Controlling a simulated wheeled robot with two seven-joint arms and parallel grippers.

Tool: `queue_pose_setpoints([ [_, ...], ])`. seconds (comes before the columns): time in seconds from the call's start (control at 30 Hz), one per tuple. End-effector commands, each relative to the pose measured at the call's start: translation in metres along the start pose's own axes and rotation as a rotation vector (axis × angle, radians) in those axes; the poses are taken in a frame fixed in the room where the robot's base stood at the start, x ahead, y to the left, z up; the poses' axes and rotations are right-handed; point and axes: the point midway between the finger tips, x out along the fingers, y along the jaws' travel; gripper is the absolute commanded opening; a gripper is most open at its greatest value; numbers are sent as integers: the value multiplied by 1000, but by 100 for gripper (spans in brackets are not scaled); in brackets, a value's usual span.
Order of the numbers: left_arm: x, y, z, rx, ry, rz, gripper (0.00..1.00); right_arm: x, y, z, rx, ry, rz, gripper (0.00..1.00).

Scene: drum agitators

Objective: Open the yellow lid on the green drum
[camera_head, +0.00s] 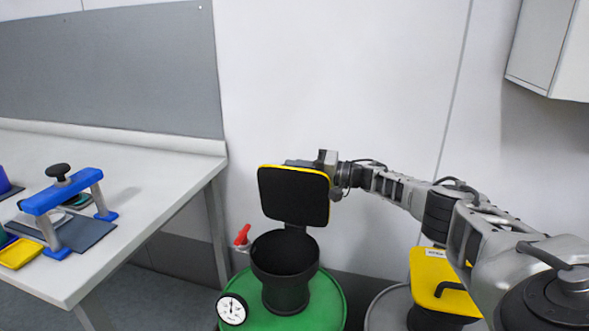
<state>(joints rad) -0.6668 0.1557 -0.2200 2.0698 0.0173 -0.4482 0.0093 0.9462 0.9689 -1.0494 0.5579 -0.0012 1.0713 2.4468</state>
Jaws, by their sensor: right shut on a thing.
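The green drum (325,301) stands at the bottom centre, with a black round neck (284,258) on its top. The yellow lid (293,195) stands upright above the back of the neck, its black underside towards me and its yellow rim showing. The neck's mouth is uncovered. My right gripper (318,163) is at the lid's top right edge, mostly behind it. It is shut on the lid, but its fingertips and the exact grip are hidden. My left gripper is not in view.
A red-handled valve (242,236) and a dial gauge (232,309) sit on the green drum's left side. A second drum with a closed yellow lid (441,282) stands at right, under my right arm. A table (150,190) with a blue press (62,200) is at left.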

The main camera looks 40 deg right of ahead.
Motion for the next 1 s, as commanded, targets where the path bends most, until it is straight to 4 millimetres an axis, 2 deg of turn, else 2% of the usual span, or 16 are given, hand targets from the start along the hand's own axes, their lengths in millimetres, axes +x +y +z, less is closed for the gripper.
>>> queue_pose_setpoints([
  [0.03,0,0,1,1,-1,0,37,1,0,0,-2,1,-2,22],
  [0.07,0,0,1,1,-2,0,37,1,0,0,-2,1,-1,31],
  [0.1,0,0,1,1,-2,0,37,1,0,0,-2,1,-1,34],
  [0.37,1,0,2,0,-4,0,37,0,0,0,-2,0,1,34],
  [0.47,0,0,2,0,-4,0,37,-7,1,0,-1,1,3,34],
  [0.67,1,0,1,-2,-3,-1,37,-43,2,0,-1,1,7,34],
  [1.0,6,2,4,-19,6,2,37,-123,3,1,-1,0,6,34],
])
